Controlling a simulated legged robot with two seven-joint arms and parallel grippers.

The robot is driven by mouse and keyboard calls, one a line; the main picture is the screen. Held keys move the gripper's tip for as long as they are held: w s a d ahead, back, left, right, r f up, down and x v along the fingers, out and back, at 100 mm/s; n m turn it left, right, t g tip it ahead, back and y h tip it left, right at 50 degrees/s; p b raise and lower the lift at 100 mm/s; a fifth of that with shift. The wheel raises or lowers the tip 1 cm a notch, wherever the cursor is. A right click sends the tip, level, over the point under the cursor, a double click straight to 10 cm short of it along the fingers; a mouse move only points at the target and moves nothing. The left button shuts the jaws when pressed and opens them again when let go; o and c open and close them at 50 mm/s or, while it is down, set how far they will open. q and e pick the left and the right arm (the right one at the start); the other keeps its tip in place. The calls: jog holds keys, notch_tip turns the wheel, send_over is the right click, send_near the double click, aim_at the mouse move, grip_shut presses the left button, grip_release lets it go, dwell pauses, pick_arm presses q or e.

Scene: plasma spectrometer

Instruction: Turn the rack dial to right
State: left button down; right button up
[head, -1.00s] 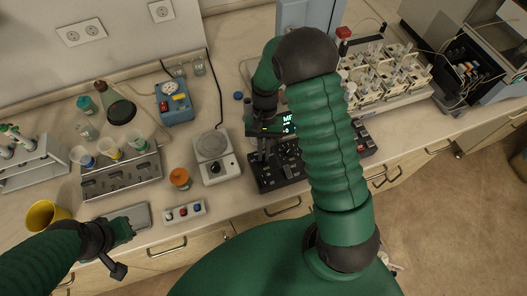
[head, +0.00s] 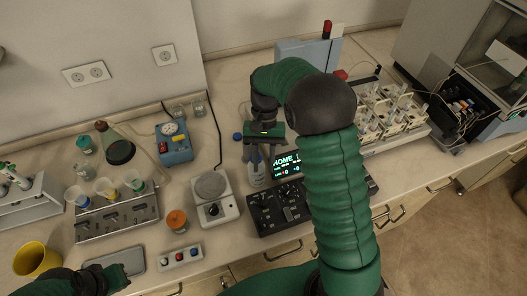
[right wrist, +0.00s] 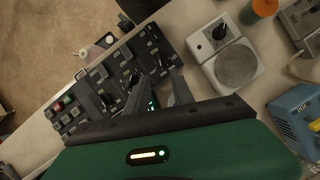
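The black control panel (head: 262,222) carries several dials and buttons and stands at the front of the bench, below a lit screen (head: 286,164) that reads "HOME". I cannot tell which dial is the rack dial. My right gripper (head: 256,168) hangs above the panel's back left, fingers down and apart from the panel. In the right wrist view, its two fingers (right wrist: 158,82) are spread with nothing between them, and the panel with its dark knobs (right wrist: 132,80) lies beyond. My left gripper (head: 122,278) is at the lower left, too small and partly hidden to tell its state.
A white hotplate (head: 212,213) with its own knob stands just left of the panel. A small button box (head: 180,257), an orange-capped jar (head: 177,221) and a yellow cup (head: 38,262) are farther left. A vial rack (head: 385,115) stands to the right.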

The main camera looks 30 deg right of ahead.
jog(key=v, duration=0.5)
jog(key=shift+w, duration=0.1)
